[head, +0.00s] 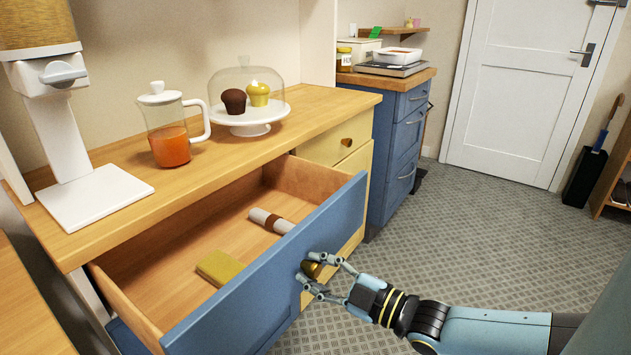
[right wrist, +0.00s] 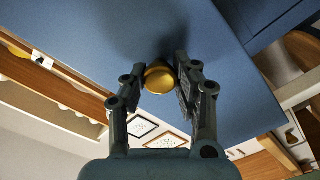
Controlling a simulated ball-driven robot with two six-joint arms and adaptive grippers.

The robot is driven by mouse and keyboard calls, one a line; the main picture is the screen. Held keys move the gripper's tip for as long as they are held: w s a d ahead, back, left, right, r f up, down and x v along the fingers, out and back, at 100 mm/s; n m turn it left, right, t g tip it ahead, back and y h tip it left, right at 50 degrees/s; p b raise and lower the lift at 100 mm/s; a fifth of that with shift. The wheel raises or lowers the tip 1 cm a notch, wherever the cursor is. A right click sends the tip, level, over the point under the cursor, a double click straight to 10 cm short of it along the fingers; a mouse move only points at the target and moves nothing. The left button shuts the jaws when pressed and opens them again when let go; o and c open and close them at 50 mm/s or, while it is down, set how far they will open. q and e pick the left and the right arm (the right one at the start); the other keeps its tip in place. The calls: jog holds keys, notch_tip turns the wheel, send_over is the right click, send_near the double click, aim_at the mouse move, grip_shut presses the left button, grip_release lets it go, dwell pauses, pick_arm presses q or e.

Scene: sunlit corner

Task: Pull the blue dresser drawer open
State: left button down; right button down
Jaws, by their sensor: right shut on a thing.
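The blue dresser drawer (head: 262,296) stands pulled out from the wooden dresser (head: 110,221), with its inside in plain view. Its round brass knob (head: 311,269) sits on the blue front. My right gripper (head: 322,279) is shut on this knob, one finger on each side. In the right wrist view the knob (right wrist: 160,78) shows between the fingers, against the blue drawer front (right wrist: 110,40). A yellow-green block (head: 219,267) and a grey roll with a brown band (head: 271,221) lie in the drawer. My left gripper is not in view.
On the dresser top stand a white dispenser (head: 95,210), a jug of orange drink (head: 168,130) and a domed cake stand (head: 248,118) with two muffins. A blue cabinet (head: 397,150) stands behind. Grey floor (head: 440,245) to the right is clear.

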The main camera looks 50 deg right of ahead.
jog(key=c, duration=0.9)
grip_release()
jog(key=shift+c, duration=0.2)
jog(key=s+d, duration=0.1)
jog(key=s, duration=1.1)
jog(key=s+a+f+m+g+h, duration=0.1)
jog(key=a+f+m+g, duration=0.2)
jog(key=f, duration=0.8)
jog(key=s+a+f+m+g+h, duration=0.15)
jog(key=f+g, duration=0.25)
jog(key=f, duration=0.8)
jog(key=s+a+f+m+g, duration=0.1)
jog(key=s+f+g, duration=0.4)
jog(key=s, duration=0.5)
jog(key=s+a+f+m+g, duration=0.2)
jog(key=s+f+m+g, duration=0.2)
jog(key=s, duration=0.7)
notch_tip(320, 180, down, 3)
jog(key=shift+r+g, duration=0.2)
jog(key=shift+g, duration=0.4)
